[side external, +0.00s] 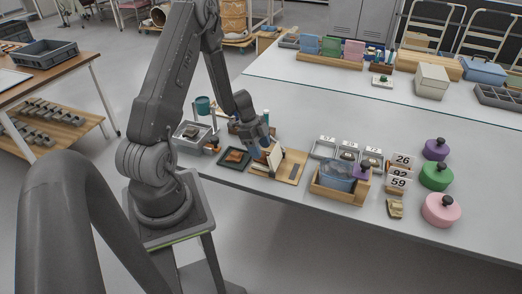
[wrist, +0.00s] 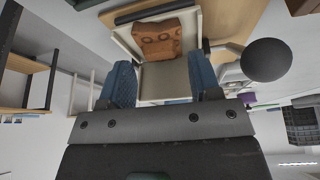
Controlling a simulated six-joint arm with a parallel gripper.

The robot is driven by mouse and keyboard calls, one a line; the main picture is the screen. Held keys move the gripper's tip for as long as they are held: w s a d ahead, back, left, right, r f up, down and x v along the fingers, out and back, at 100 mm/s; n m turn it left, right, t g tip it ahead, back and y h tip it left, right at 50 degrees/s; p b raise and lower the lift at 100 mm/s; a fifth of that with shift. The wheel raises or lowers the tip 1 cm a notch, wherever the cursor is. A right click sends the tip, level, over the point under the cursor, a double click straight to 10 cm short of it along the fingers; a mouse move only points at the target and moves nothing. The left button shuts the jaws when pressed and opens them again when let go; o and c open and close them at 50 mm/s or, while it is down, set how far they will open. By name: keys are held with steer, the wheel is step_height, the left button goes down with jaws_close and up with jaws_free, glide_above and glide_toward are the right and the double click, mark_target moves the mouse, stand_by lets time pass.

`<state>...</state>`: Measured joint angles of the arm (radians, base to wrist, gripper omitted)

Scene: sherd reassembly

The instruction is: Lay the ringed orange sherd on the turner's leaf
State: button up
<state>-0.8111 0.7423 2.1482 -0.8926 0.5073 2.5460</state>
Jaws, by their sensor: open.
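The ringed orange sherd (wrist: 158,40) shows in the wrist view, with faint ring marks on its face. It lies against the cream leaf (wrist: 166,72) of the turner, near the leaf's far end. My gripper (wrist: 164,78) is open, its two blue fingers apart on either side of the leaf's near part. No finger touches the sherd. In the side view my gripper (side external: 258,136) is low over the turner, whose pale leaf (side external: 275,158) stands tilted on a wooden base (side external: 291,168). The sherd is too small and covered to make out there.
A dark tray (side external: 223,163) with an orange-brown piece (side external: 236,155) lies left of the turner. A wooden box with a blue bin (side external: 339,175), number cards (side external: 399,176) and coloured lidded pots (side external: 437,175) stand to the right.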

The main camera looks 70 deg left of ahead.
steer(key=shift+v, duration=1.4)
steer(key=shift+d, duration=0.1)
steer(key=o, duration=0.6)
steer(key=shift+c, duration=0.2)
